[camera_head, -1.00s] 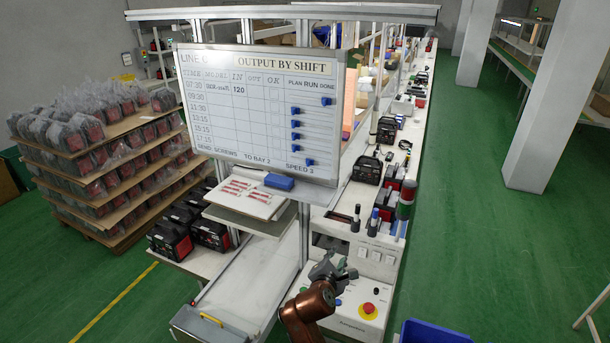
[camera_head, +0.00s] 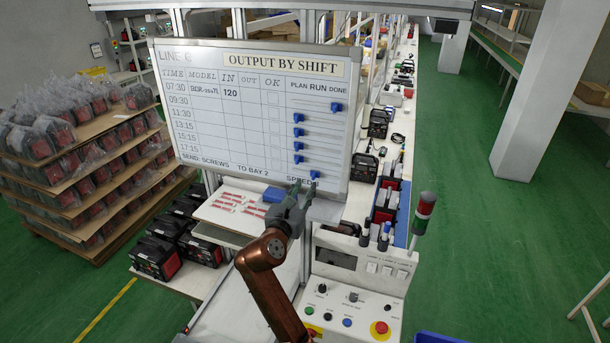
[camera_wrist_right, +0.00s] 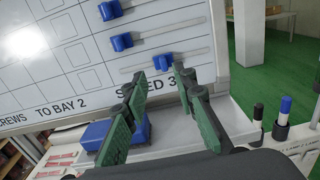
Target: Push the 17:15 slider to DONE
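The whiteboard (camera_head: 215,120) carries rows of blue sliders under PLAN, RUN and DONE. The lowest slider, in the 17:15 row (camera_head: 315,175), stands partway along its track, roughly under RUN. The top slider (camera_head: 336,108) is at the DONE side; the sliders between are at the PLAN side. My right gripper (camera_head: 296,188) is at the board's lower edge, just below the lowest slider. In the right wrist view its green fingers (camera_wrist_right: 160,76) are apart, with the lowest slider (camera_wrist_right: 163,62) just beyond and between the tips. Contact cannot be told. My left gripper is not in view.
A shelf (camera_head: 222,222) with red-marked papers and a blue eraser (camera_head: 273,194) lies under the board. A control panel (camera_head: 350,305) with buttons and a signal lamp (camera_head: 422,215) stand at right. Stacked pallets (camera_head: 75,195) are at left.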

